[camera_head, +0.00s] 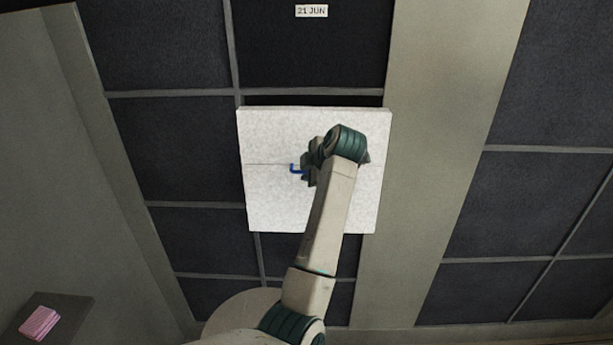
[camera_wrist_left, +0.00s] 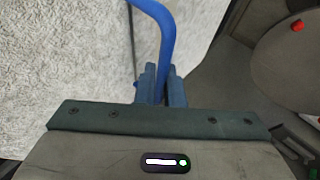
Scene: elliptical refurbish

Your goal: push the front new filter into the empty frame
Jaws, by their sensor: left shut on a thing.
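The white filter (camera_head: 265,205) is a pale, speckled square panel in front of the grid of dark frames. It covers most of one opening; a thin dark strip shows above its top edge. Its blue handle (camera_head: 297,169) sticks out near the middle. My left gripper (camera_head: 308,172) is shut on the blue handle. In the left wrist view the handle (camera_wrist_left: 167,50) runs between the shut fingers (camera_wrist_left: 161,85), with the filter's rough white face (camera_wrist_left: 70,60) behind. Whether the filter sits inside the frame or just before it, I cannot tell. My right gripper is not in view.
Dark filter panels (camera_head: 165,140) in grey frames surround the white one. A label reading "21 JUN" (camera_head: 311,11) is on the panel above. A wide grey post (camera_head: 440,120) stands at right. A pink folded cloth (camera_head: 39,322) lies on a box at lower left.

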